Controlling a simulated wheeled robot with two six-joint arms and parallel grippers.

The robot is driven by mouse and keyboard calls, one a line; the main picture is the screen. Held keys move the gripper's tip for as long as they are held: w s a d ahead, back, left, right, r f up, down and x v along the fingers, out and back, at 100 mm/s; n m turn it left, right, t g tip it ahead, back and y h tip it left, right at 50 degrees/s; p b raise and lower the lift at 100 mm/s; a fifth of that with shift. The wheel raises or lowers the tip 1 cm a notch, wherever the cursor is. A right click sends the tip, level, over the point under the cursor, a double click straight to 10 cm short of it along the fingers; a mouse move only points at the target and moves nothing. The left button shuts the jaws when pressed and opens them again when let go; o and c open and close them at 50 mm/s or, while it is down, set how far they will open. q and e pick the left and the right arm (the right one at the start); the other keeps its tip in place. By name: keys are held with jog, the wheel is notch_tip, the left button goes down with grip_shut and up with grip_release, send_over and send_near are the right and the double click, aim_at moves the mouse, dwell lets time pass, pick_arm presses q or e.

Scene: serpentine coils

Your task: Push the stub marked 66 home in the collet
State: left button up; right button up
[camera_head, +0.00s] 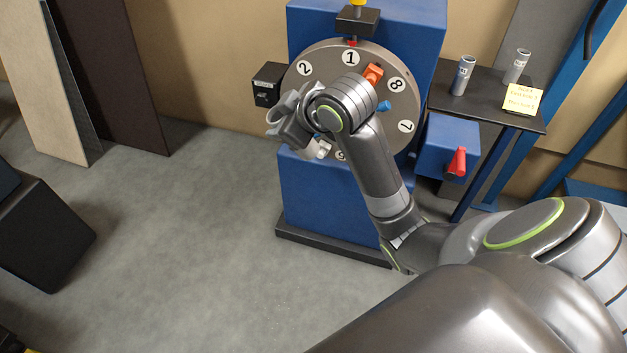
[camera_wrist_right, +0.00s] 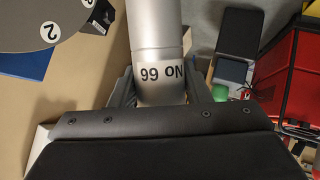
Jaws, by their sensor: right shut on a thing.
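My right gripper (camera_head: 284,124) is in front of the left side of a round grey dial (camera_head: 330,60). In the wrist view my right gripper (camera_wrist_right: 160,88) is shut on a silver stub (camera_wrist_right: 157,35). The stub's lettering appears upside down and reads NO 66 when turned. The stub's far end runs out of the wrist view. The dial stands upright on a blue machine and bears numbers, with 1, 2, 7 and 8 clear. My arm hides much of its middle and left side. I cannot make out the collet for certain. My left gripper is out of view.
Two grey stubs (camera_head: 463,75) (camera_head: 517,66) stand on a dark shelf (camera_head: 480,105) with a yellow note (camera_head: 522,98). A blue box with a red lever (camera_head: 456,162) is beside the machine. An orange block (camera_head: 373,75) and blue peg (camera_head: 384,106) are on the dial.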

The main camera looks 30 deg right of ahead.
jog(key=f+n, duration=0.2)
jog(key=d+f+n+g+b, duration=0.1)
jog(key=f+n, duration=0.2)
jog(key=d+f+n+b, duration=0.1)
jog(key=f+n, duration=0.2)
jog(key=shift+s+d+f+h, duration=0.25)
jog(key=shift+s+h, duration=0.05)
jog(key=w+d+f+n+t+b, duration=0.1)
jog(key=d+f+n+b, duration=0.1)
jog(key=d+f+n, duration=0.5)
jog(key=shift+d+f+n+y+b, duration=0.3)
jog(key=shift+f+n+y+b, duration=0.1)
jog(key=shift+f+n, duration=0.4)
jog(key=shift+d, duration=0.1)
jog(key=shift+w+d, duration=0.1)
jog(key=shift+w+d+b, duration=0.45)
jog(key=shift+w+d, duration=1.2)
jog(key=shift+d, duration=0.25)
jog(key=shift+w+d, duration=0.15)
jog(key=shift+d, duration=0.05)
